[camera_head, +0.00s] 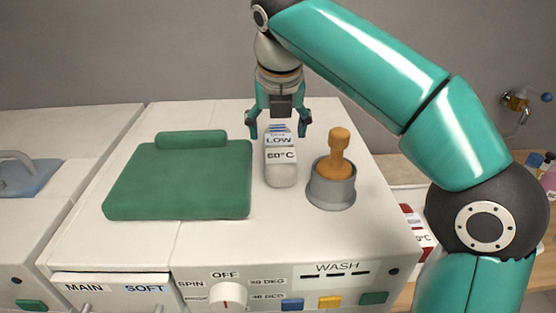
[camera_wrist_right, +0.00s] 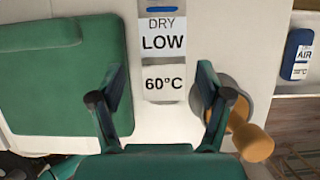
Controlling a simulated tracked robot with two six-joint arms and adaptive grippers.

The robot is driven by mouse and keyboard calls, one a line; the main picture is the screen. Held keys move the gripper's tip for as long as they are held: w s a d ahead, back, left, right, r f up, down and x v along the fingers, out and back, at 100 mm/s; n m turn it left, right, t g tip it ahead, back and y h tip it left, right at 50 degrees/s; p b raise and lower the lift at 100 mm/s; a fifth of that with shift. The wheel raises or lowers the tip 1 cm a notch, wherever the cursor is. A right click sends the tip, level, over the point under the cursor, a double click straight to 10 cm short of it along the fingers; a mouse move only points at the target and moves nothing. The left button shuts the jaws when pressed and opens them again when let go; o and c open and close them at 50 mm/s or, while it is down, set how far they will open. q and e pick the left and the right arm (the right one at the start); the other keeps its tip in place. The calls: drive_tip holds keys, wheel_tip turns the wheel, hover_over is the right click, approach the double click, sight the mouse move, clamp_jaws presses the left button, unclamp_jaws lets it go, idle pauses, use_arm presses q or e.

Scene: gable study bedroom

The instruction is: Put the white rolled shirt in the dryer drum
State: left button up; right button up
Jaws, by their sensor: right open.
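The white rolled shirt (camera_head: 281,174) appears to be the small white block-like roll with tags reading "LOW" and "60°C". It lies on top of the washing machine (camera_head: 120,245). In the right wrist view the white roll (camera_wrist_right: 160,62) shows "DRY LOW" and "60°C". My right gripper (camera_head: 278,124) is open, pointing down over the far end of the roll. In the wrist view its fingertips (camera_wrist_right: 161,98) stand apart on either side of the roll, and nothing is gripped. The gap in height is hard to judge. The dryer drum and my left gripper are not in view.
A grey cup (camera_head: 331,190) holding an orange knobbed handle (camera_head: 340,150) stands close on the right. A blue item tagged "DRY AIR" (camera_wrist_right: 297,55) lies farther right. Another white machine (camera_head: 60,140) adjoins on the left.

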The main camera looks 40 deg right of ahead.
sight(279, 143)
drive_tip(key=b+x, duration=0.1)
drive_tip(key=x, duration=0.7)
drive_tip(key=shift+s+d, duration=0.1)
drive_tip(key=shift+s, duration=0.05)
drive_tip(key=shift+c, duration=0.3)
drive_tip(key=c, duration=1.1)
drive_tip(key=shift+r, duration=0.2)
drive_tip(key=shift+r, duration=0.6)
wheel_tip(279, 143, up, 18)
drive_tip(key=p, duration=1)
drive_tip(key=shift+r, duration=0.25)
